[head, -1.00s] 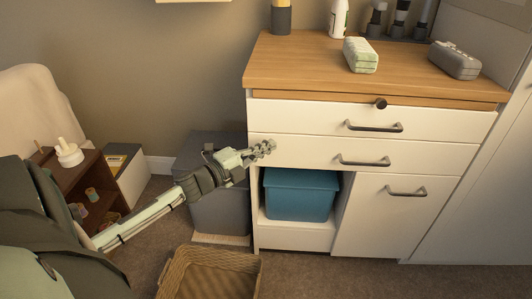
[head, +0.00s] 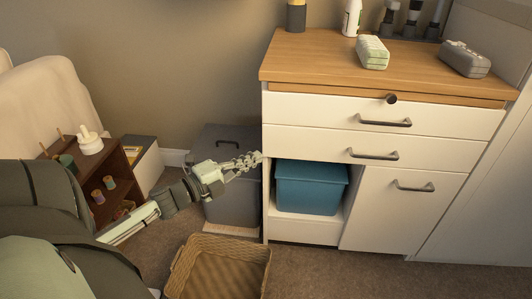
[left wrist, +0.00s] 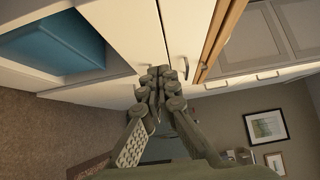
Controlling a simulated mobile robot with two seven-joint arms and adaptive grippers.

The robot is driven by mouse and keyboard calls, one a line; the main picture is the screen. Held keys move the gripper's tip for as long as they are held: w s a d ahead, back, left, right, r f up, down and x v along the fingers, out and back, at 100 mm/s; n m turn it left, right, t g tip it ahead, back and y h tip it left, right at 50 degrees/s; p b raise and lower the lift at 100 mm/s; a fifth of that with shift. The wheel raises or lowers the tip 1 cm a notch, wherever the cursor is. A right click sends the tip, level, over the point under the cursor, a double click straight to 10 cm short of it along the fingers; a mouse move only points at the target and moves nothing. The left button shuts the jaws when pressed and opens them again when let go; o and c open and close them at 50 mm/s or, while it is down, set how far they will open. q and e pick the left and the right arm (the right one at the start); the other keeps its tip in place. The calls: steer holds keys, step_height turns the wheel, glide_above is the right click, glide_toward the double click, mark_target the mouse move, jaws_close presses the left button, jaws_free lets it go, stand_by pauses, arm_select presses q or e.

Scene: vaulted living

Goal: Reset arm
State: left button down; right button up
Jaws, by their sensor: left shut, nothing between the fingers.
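My left arm comes in from the left in the head view. Its gripper (head: 248,161) is shut and empty, with its fingertips near the left front edge of the white drawer cabinet (head: 310,107). I cannot tell if they touch it. In the left wrist view the gripper's fingers (left wrist: 158,80) are together with nothing between them, and the cabinet front (left wrist: 125,35) lies beyond them. My right gripper is in neither view.
A teal bin (head: 311,188) stands in the cabinet's open compartment. A grey lidded box (head: 232,205) is beside the cabinet. A wicker basket (head: 222,247) sits on the carpet in front. Two cases, one green and white (head: 373,53) and one grey (head: 465,59), lie on the wooden top.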

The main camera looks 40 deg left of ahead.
arm_select(q)
steer(key=shift+s+a, duration=0.1)
steer(key=shift+s, duration=0.45)
steer(key=shift+f, duration=0.1)
